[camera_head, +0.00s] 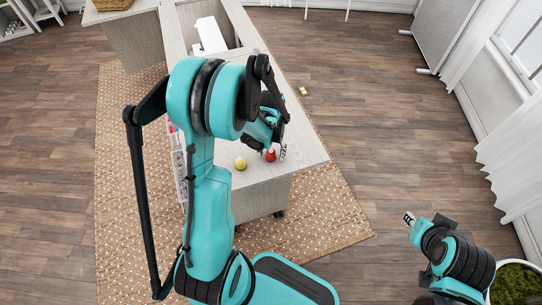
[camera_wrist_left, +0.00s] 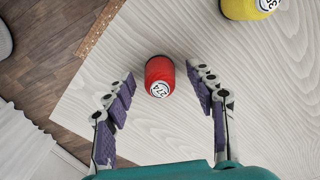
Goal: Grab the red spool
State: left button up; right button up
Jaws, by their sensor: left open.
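The red spool (camera_head: 270,156) stands on the pale wood cabinet top near its front right edge. In the left wrist view the red spool (camera_wrist_left: 160,76), with a white numbered label, lies between the tips of my open left gripper (camera_wrist_left: 161,73). There is a gap on each side, and neither finger appears to touch it. In the head view my left gripper (camera_head: 275,140) is just above and beside the spool, partly hidden by my arm. My right gripper (camera_head: 409,218) is low at the right, away from the cabinet; its jaws are unclear.
A yellow spool (camera_head: 240,163) stands on the cabinet top left of the red one; it also shows in the left wrist view (camera_wrist_left: 248,8). A white sewing machine (camera_head: 210,35) is farther back. The cabinet top's edge (camera_head: 310,160) is close to the red spool.

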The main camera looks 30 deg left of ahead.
pick_arm(q)
jog(key=shift+r, duration=0.1)
jog(key=c, duration=1)
jog(key=shift+o, duration=0.2)
jog(key=shift+r, duration=0.1)
